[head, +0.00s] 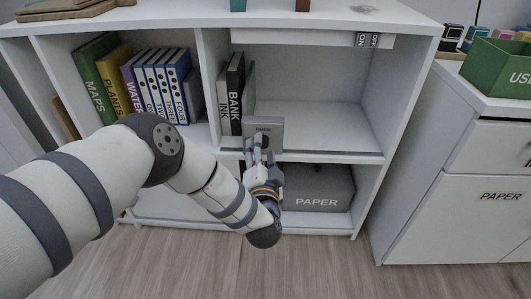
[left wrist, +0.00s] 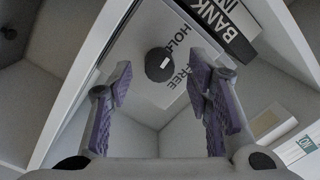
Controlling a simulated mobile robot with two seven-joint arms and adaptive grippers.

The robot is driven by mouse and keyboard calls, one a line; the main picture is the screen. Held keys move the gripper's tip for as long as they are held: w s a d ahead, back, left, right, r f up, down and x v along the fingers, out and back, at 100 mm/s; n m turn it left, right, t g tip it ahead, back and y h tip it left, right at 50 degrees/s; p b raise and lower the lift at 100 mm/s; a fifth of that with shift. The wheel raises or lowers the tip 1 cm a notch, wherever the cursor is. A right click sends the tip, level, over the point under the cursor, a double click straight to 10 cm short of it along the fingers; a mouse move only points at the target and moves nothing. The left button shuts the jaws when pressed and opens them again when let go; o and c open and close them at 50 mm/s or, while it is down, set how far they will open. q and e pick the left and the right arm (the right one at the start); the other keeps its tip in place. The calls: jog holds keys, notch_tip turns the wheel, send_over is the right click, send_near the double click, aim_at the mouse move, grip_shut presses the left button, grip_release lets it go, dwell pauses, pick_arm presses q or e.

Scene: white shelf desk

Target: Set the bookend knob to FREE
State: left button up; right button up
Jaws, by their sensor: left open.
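The grey bookend (head: 276,129) stands on the middle shelf, right of the black BANK book (head: 235,92). In the left wrist view the bookend plate (left wrist: 140,92) carries a round dark knob (left wrist: 157,67) with a small white mark, beside the printed words HOLD and FREE. I cannot tell for sure which word the mark points to. My left gripper (head: 258,146) is in front of the bookend's lower part. In the left wrist view this gripper (left wrist: 160,82) is open and empty, its purple-padded fingers apart on either side of the knob, not closed on it. My right gripper is out of view.
Books (head: 158,85) fill the left compartment. A white INK book (head: 223,105) stands beside BANK. A grey PAPER box (head: 318,188) sits on the shelf below. The shelf right of the bookend is clear. A green box (head: 497,66) stands on the right cabinet.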

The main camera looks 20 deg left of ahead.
pick_arm(q)
jog(key=shift+x, duration=0.8)
jog(key=shift+c, duration=0.6)
grip_shut()
